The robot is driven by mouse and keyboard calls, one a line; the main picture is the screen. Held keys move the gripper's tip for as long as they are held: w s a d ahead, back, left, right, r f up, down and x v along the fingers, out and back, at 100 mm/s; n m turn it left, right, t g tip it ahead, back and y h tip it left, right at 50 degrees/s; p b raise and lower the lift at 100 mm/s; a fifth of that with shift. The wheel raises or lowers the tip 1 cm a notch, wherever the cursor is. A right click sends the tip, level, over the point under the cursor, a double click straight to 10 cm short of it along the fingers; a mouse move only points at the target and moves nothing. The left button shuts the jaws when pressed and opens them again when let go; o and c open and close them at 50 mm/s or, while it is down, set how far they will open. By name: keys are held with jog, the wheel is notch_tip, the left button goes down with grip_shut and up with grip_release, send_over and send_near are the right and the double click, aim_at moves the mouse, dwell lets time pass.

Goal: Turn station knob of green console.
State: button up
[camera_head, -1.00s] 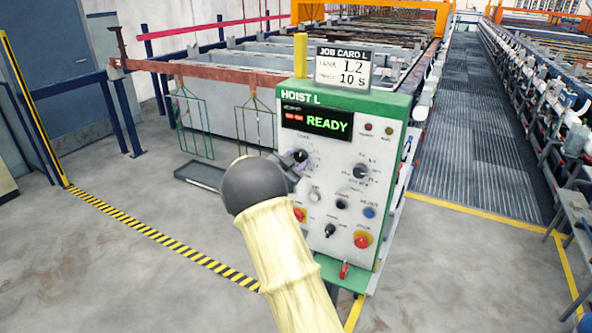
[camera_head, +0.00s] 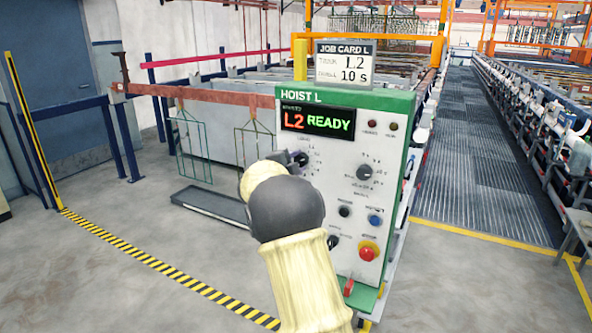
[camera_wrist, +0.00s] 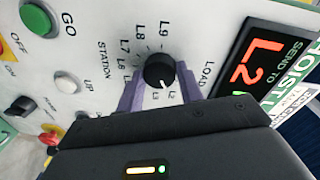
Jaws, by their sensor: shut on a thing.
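The green console (camera_head: 405,105), labelled HOIST L, stands at centre right in the head view. Its display (camera_head: 318,120) reads L2 READY. The station knob (camera_wrist: 160,71) is black and round with a white pointer line. In the wrist view it sits between my gripper's (camera_wrist: 160,80) two purple fingers, which are shut on its sides. Its pointer faces the lower labels, near L2. In the head view my gripper (camera_head: 299,158) is at the upper left dial, and my arm hides the lower left of the panel. The job card (camera_head: 343,65) on top reads L2, 10 s.
Another dial (camera_head: 365,172), a blue button (camera_head: 375,220) and a red button (camera_head: 368,250) are close to my arm on the panel. The wrist view shows a green GO button (camera_wrist: 40,18). Hanging racks (camera_head: 192,148) and tanks stand behind. The floor at left is clear.

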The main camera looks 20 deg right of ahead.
jog(key=shift+f, duration=0.15)
jog(key=o, duration=1)
jog(key=shift+a, duration=0.1)
jog(key=b+v, duration=0.2)
jog(key=v, duration=1.5)
jog(key=shift+s+a+b, duration=0.1)
jog(key=shift+s+b, duration=0.05)
jog(key=shift+b, duration=0.25)
